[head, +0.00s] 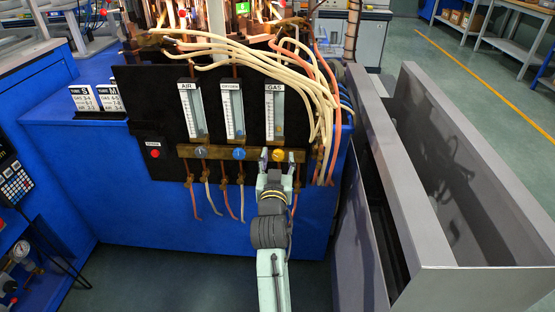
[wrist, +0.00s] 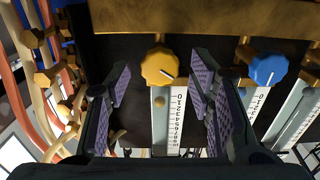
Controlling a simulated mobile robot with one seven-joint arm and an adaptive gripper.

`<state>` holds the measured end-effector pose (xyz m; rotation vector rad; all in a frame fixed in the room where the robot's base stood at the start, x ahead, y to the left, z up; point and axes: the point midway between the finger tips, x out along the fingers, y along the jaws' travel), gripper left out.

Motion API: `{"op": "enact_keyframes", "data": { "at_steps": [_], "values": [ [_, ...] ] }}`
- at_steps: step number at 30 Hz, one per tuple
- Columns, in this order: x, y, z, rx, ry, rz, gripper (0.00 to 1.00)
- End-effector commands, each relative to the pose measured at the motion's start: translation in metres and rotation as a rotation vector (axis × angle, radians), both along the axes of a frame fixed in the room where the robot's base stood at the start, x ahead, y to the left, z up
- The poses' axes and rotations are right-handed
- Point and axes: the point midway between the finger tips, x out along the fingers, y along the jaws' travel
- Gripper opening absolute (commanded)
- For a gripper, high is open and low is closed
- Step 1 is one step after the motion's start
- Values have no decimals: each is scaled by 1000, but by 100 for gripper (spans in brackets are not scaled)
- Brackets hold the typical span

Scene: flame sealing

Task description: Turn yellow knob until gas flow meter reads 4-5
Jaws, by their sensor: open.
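The yellow knob (head: 278,154) is under the GAS flow meter (head: 274,110) on the black panel. In the wrist view, the scalloped yellow knob (wrist: 158,66) has a white pointer line aimed to the lower right in the picture. My gripper (head: 275,160) is open in front of it. In the wrist view, the fingers of my gripper (wrist: 161,88) stand either side of the knob, with gaps and no visible contact. The gas flow meter (wrist: 166,128) shows a small round yellowish spot beside the 0 to 1 marks; I cannot tell for certain that it is the float.
A blue knob (head: 239,153) and a grey knob (head: 200,153) sit left of the yellow one on the brass bar. A red button (head: 155,153) is farther left. Cream hoses (head: 318,100) hang close on the right. A grey metal bin (head: 440,180) stands right of the panel.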

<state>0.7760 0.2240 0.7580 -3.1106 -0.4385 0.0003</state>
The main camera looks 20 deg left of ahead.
Motion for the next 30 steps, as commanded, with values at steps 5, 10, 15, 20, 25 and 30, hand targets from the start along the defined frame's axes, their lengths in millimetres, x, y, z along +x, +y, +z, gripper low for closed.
{"op": "enact_keyframes", "data": {
  "at_steps": [5,10,15,20,25,30],
  "values": [
    [0,0,0,0,0,0,40],
    [0,0,0,0,0,0,29],
    [0,0,0,0,0,0,17],
    [0,0,0,0,0,0,7],
    [0,0,0,-1,0,0,1],
    [0,0,1,-24,-7,0,1]
  ]
}}
